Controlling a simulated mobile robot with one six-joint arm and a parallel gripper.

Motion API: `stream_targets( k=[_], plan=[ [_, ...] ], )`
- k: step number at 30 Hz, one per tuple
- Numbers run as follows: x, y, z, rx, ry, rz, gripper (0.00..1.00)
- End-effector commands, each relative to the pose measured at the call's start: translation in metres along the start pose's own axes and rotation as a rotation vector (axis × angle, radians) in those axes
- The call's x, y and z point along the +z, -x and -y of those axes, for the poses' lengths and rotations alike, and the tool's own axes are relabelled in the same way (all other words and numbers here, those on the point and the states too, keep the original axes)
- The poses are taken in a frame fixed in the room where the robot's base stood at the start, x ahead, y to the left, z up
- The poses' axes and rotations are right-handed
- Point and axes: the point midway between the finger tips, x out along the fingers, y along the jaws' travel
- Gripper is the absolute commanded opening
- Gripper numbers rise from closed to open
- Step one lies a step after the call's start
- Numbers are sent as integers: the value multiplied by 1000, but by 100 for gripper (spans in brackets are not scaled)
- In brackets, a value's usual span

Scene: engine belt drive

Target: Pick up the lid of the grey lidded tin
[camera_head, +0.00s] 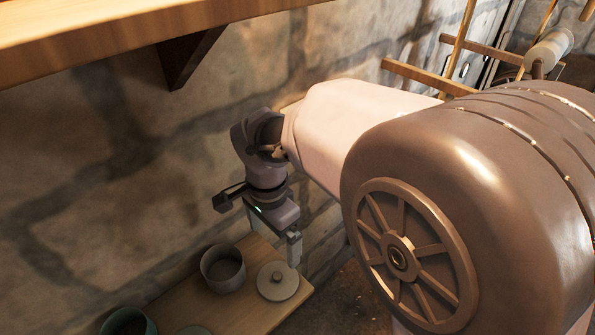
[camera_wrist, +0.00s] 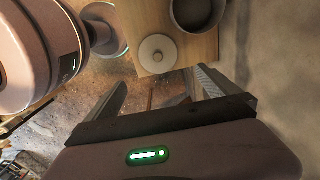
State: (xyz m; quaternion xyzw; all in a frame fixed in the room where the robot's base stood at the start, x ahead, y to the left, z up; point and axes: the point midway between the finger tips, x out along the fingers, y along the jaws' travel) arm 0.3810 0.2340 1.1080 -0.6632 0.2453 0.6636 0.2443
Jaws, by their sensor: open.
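The grey tin (camera_head: 223,273) stands open and upright on a wooden board. It also shows at the top of the wrist view (camera_wrist: 197,14). A round pale grey lid (camera_head: 277,288) with a small knob lies flat on the board beside the tin, near the board's end. In the wrist view, the lid (camera_wrist: 157,62) lies just beyond the fingers, within the span between them. My gripper (camera_head: 294,262) points down near the lid's right side in the head view. In the wrist view, my gripper (camera_wrist: 160,88) is open, with nothing between its fingers.
The wooden board (camera_head: 245,313) runs along a stone wall. A green pot (camera_head: 128,322) and a flat greenish disc (camera_head: 194,331) are at the bottom edge of the head view. A wooden shelf with a bracket (camera_head: 190,58) hangs above. A wooden frame (camera_head: 430,77) stands at the upper right.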

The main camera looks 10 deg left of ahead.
Motion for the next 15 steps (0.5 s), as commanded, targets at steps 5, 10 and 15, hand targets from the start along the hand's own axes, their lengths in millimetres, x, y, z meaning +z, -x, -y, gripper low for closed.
stream_targets(
  k=[5,10,15],
  plan=[
    [0,-63,-2,4,0,2,100],
    [0,-97,-1,2,0,1,100],
    [-1,-111,0,0,0,1,100]
  ],
)
